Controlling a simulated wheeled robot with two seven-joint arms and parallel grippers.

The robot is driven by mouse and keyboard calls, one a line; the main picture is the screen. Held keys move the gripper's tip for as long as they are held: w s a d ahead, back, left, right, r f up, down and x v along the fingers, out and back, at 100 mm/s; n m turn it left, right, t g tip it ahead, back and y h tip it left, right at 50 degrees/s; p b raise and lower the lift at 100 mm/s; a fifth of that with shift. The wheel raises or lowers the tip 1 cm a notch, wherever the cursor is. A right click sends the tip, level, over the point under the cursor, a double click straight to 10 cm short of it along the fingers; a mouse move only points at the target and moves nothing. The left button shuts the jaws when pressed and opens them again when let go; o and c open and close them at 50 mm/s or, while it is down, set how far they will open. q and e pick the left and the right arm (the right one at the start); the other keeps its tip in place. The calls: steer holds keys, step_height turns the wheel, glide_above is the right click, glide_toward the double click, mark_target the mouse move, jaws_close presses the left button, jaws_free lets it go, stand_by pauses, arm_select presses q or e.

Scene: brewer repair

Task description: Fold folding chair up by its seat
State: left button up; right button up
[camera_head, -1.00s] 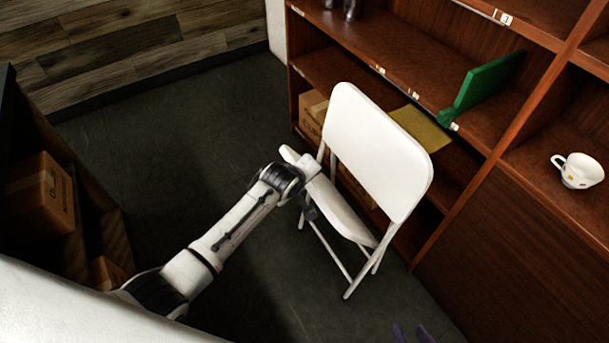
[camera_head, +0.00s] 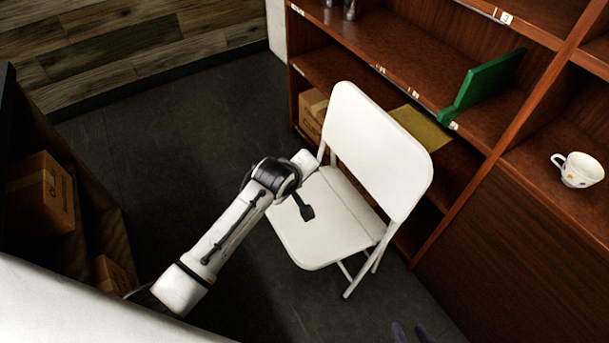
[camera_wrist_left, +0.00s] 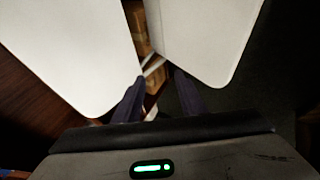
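The white folding chair (camera_head: 375,150) stands open on the dark floor, in front of the brown shelf. Its seat (camera_head: 320,220) lies lowered and roughly flat, and its backrest rises toward the shelf. My left arm reaches over the seat's far left corner in the head view; its wrist hides the fingers there. In the left wrist view my left gripper (camera_wrist_left: 158,90) has its two dark fingers apart, with nothing seen between them but a gap between two white chair panels (camera_wrist_left: 65,50). Only the purple fingertips of my right gripper (camera_head: 411,333) show at the bottom edge, apart and empty.
The brown shelf (camera_head: 470,230) stands close behind the chair, holding a green object (camera_head: 485,85) and a white cup (camera_head: 577,170). Cardboard boxes (camera_head: 42,190) sit in a dark unit at the left. The floor (camera_head: 170,150) left of the chair is clear.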

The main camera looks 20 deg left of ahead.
arm_select(q)
steer(key=v, duration=1)
steer(key=shift+s+r, duration=0.1)
steer(key=shift+r, duration=0.05)
stand_by(0.5)
